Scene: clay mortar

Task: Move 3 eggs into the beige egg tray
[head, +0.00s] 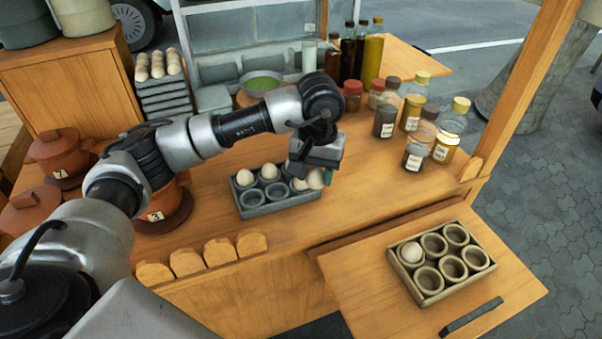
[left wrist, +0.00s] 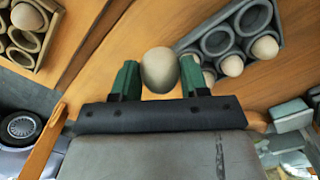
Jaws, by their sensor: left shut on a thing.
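The beige egg tray (head: 428,297) lies on the pull-out board at the lower right, with one egg (head: 411,252) in its left back cup. The tray's corner and its egg also show in the left wrist view (left wrist: 27,15). The grey egg tray (head: 283,207) stands on the counter with several eggs in it, among them one at its left end (head: 245,178). My left gripper (left wrist: 158,78) is shut on a pale egg (left wrist: 159,68) between its green fingers. In the head view it hangs at the grey tray's right end. My right gripper is not in view.
Spice jars and bottles (head: 412,112) stand at the back right. Clay pots (head: 60,156) stand left. Counter between the grey tray and the pull-out board (head: 365,300) is clear.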

